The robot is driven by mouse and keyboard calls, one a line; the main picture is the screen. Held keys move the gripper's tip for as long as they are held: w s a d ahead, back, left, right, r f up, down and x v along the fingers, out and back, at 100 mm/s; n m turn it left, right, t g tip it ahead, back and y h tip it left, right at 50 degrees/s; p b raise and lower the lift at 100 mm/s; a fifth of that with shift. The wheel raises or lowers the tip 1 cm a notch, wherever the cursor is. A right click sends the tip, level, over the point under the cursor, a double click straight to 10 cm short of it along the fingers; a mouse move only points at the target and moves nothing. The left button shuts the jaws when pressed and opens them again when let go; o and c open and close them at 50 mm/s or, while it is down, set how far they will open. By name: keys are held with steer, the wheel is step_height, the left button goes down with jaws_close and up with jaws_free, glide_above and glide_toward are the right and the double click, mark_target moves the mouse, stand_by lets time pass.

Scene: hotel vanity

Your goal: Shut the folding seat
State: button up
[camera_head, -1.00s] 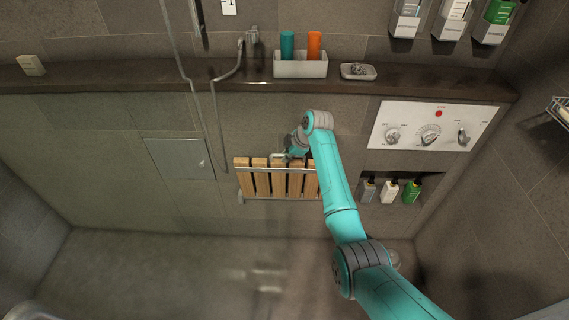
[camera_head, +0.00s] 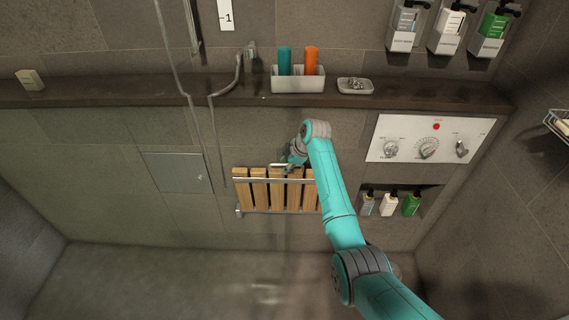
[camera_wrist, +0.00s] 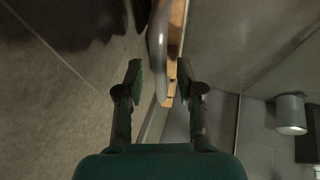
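The folding seat (camera_head: 257,195) has several light wooden slats and metal bars, and is mounted low on the tiled wall. Its slats look steeply raised, close to the wall; I cannot tell whether it lies flat against it. My gripper (camera_head: 287,166) is at the seat's upper edge, partly hidden by my teal arm, which also covers the seat's right end. In the wrist view my gripper (camera_wrist: 160,82) has its two fingers apart with nothing clamped. A curved metal bar (camera_wrist: 156,45) and the seat's wooden edge (camera_wrist: 175,55) show just beyond and between the fingertips.
A dark ledge (camera_head: 180,98) runs above, with a white cup holder (camera_head: 298,86) and a soap dish (camera_head: 355,86). A control panel (camera_head: 430,138) and bottle niche (camera_head: 425,190) are at right. A shower hose (camera_head: 211,130) hangs left. The floor below is clear.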

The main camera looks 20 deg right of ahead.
steer(key=v, duration=1.2)
steer(key=shift+s+r, duration=0.1)
